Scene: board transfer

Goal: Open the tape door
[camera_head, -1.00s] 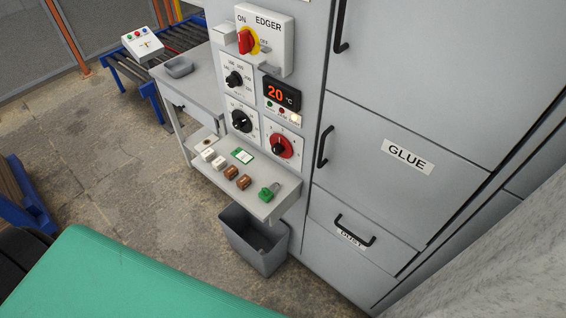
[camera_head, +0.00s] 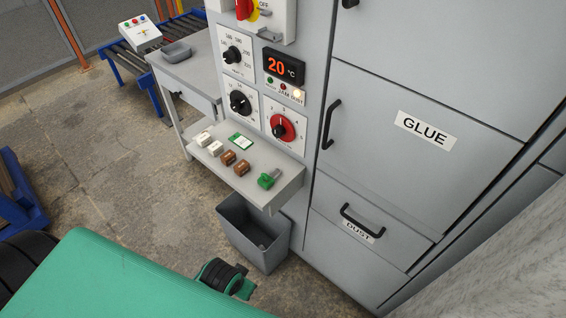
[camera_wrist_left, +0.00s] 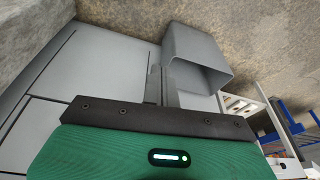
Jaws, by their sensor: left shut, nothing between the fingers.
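No door with a readable TAPE label is in view. In the head view, the grey cabinet has a large door labelled GLUE (camera_head: 425,130), shut, with a black vertical handle (camera_head: 329,124). Above it is another shut door panel (camera_head: 435,45), cut off by the top edge; its label, if any, is out of view. My left gripper (camera_wrist_left: 161,72) shows in the left wrist view, shut and empty, in front of the grey cabinet face and bin. Its fingers touch no handle that I can see. My right gripper is in neither view.
A DUST drawer (camera_head: 380,225) is shut below the GLUE door. A control panel with dials and a small shelf (camera_head: 285,195) holding small blocks jut out left of the doors. A grey bin (camera_head: 250,240) stands on the floor below. Open floor lies to the left.

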